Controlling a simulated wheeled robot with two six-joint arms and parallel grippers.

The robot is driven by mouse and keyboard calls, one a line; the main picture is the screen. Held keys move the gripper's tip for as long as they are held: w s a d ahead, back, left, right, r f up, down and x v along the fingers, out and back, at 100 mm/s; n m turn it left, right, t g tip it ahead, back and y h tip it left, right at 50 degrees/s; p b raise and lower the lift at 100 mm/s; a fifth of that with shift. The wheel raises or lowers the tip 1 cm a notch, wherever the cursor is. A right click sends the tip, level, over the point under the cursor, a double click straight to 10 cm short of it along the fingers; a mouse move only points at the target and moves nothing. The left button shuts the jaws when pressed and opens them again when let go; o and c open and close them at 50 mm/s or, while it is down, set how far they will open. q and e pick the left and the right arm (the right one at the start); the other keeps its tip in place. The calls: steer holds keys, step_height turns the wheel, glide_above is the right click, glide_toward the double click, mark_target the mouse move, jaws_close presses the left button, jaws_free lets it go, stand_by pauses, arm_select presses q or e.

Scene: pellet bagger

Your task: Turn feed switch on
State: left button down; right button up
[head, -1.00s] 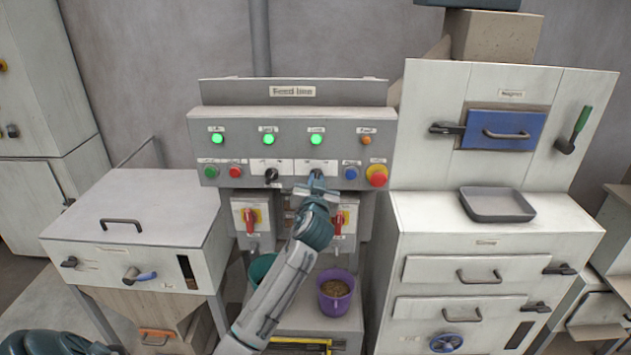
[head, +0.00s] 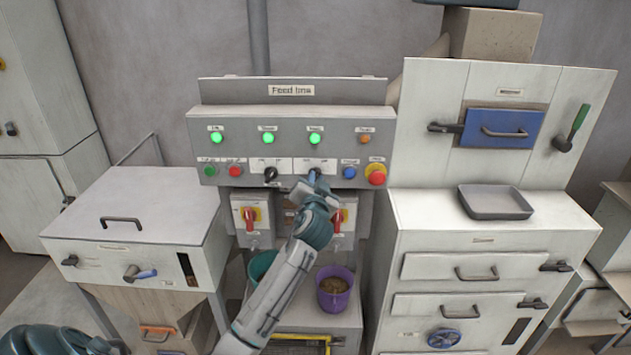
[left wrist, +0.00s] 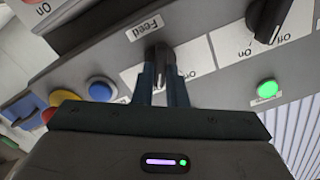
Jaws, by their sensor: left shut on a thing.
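The feed switch (left wrist: 158,52) is a black rotary knob on a white plate under a "Feed" label, on the grey control panel (head: 340,110). My left gripper (left wrist: 166,88) is shut on this knob, with one finger on each side of it. In the head view the left gripper (head: 314,184) reaches up to the panel's lower row, and the gripper mostly covers the knob there. The knob's exact pointing is hard to read between the fingers. My right gripper is not in view.
Another black rotary switch (head: 270,174) sits just left. A blue button (head: 349,172) and a red emergency button (head: 376,173) sit to the right. Three green lamps glow above. Red-handled isolators (head: 250,218) and a purple bucket (head: 334,290) are below.

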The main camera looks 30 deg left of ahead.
arm_select(q)
steer(key=c, duration=1.5)
jaws_free()
steer(key=shift+o, duration=0.2)
steer(key=b+v, duration=0.4)
steer(key=v, duration=0.6)
steer(key=shift+s+d, duration=0.2)
steer(key=shift+s, duration=0.15)
steer(key=shift+f, duration=0.15)
